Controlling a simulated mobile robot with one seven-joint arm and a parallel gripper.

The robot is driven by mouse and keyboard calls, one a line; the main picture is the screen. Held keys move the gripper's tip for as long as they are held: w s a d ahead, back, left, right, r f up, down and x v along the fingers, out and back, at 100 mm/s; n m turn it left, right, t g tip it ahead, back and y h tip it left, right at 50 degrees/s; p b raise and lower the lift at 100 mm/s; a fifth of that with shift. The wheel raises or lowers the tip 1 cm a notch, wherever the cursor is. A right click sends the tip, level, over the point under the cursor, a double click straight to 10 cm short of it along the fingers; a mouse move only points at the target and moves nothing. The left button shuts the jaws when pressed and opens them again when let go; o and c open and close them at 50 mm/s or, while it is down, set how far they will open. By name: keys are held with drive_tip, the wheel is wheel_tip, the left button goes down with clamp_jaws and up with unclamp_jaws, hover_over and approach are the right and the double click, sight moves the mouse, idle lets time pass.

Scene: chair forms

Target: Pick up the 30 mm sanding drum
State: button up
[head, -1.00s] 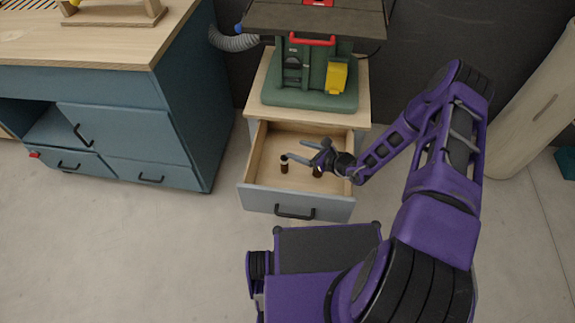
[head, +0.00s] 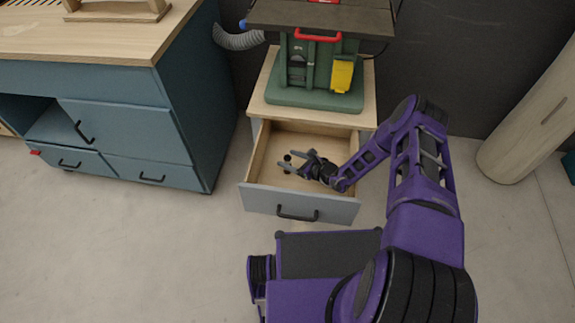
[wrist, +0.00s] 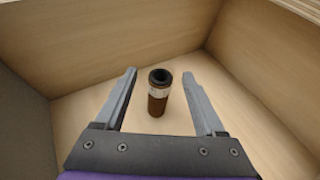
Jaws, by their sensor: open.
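A sanding drum (wrist: 157,103) stands upright on the drawer floor in the wrist view, brown with a pale band and a dark hollow top. I cannot read its size. My gripper (wrist: 159,73) is open, with one finger on each side of the drum and a visible gap on both sides. In the head view my gripper (head: 297,160) is inside the open drawer (head: 300,207), and a dark drum top (head: 287,157) shows by its fingers. A second dark piece seen earlier under the gripper is now hidden by it.
The drawer's wooden walls surround my gripper. Above and behind it, a green machine (head: 315,95) stands on the cabinet top (head: 258,103). A blue workbench (head: 130,130) is to the left. A pale cylinder (head: 530,125) leans at the right. The floor between is clear.

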drive_tip(key=shift+w+a+f, duration=0.25)
drive_tip(key=shift+w+a, duration=0.2)
clamp_jaws()
